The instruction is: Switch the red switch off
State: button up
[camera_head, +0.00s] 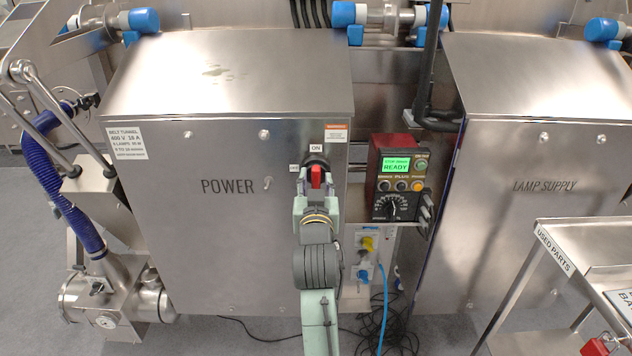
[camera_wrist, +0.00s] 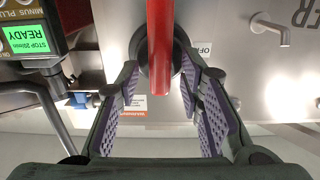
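The red switch (camera_head: 316,176) sits on a black round base on the front of the steel POWER cabinet (camera_head: 200,240). Its handle stands upright under the "ON" label (camera_head: 316,148). A small label (camera_head: 294,168) is at its left, partly hidden; in the wrist view it reads "OF…" (camera_wrist: 204,48). My gripper (camera_head: 316,190) is open in front of the switch, a finger on each side. In the wrist view the red handle (camera_wrist: 160,45) runs between the parted fingers of my gripper (camera_wrist: 162,90), with gaps on both sides. I see no contact.
A control box (camera_head: 400,180) with a green "READY" screen and knobs is close on the right. Below it are sockets and a blue cable (camera_head: 382,300). The LAMP SUPPLY cabinet (camera_head: 540,230) and a used-parts cart (camera_head: 580,250) stand farther right. A blue hose (camera_head: 60,190) is at left.

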grip_shut()
dwell(0.6)
